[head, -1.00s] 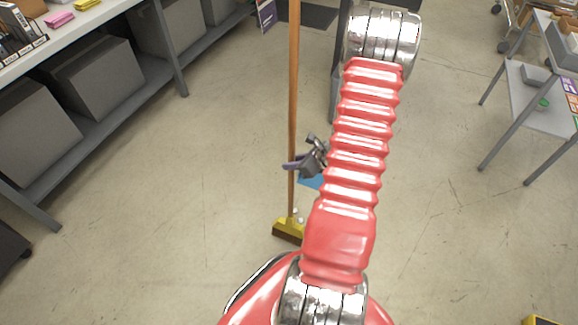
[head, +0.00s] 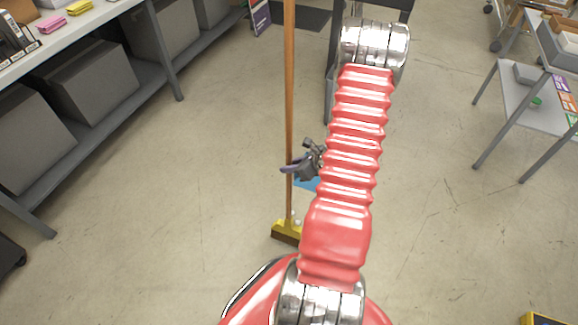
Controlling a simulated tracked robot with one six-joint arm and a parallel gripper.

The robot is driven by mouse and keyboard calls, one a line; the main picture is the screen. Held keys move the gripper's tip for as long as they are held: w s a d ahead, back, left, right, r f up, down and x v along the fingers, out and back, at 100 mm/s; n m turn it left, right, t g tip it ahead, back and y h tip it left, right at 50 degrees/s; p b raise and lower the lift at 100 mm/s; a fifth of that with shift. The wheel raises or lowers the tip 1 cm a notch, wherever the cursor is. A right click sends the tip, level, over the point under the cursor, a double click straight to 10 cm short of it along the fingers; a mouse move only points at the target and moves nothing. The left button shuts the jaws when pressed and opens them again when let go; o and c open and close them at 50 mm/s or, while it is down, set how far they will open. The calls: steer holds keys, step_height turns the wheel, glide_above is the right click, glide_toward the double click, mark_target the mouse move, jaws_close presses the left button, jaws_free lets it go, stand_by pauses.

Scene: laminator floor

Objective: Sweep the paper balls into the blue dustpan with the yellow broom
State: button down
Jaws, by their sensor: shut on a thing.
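The yellow broom (head: 285,229) stands upright on the floor, with a long wooden handle (head: 290,80) and dark bristles. My gripper (head: 291,169) is shut on the handle a little above the broom head. Small white paper balls (head: 296,221) lie on the floor right beside the broom head, on its far side. My red arm hides part of that spot, so I cannot tell how many there are. The blue dustpan (head: 306,184) shows only as a small patch beyond the balls. The rest of it is hidden behind my arm.
A grey shelf unit (head: 164,65) with grey boxes (head: 93,79) runs along the left. A grey side table (head: 535,110) stands at the right. A dark mat (head: 302,18) lies at the back. Open floor (head: 160,200) lies on both sides.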

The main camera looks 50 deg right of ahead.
steer(key=shift+d+f, duration=0.25)
steer(key=shift+f, duration=0.2)
steer(key=shift+w, duration=0.1)
stand_by(0.9)
steer(key=w+a+r+n, duration=0.1)
steer(key=w+a+r, duration=0.4)
steer(key=a+r, duration=0.25)
steer(key=w+a+r+y, duration=0.1)
steer(key=w+a+r, duration=0.5)
steer(key=a, duration=0.3)
steer(key=w+a+r+n, duration=0.1)
steer(key=w+a+r, duration=0.4)
steer(key=a+r, duration=0.85)
steer(key=a, duration=0.5)
steer(key=shift+w+a+r, duration=0.25)
steer(key=shift+a+r, duration=0.15)
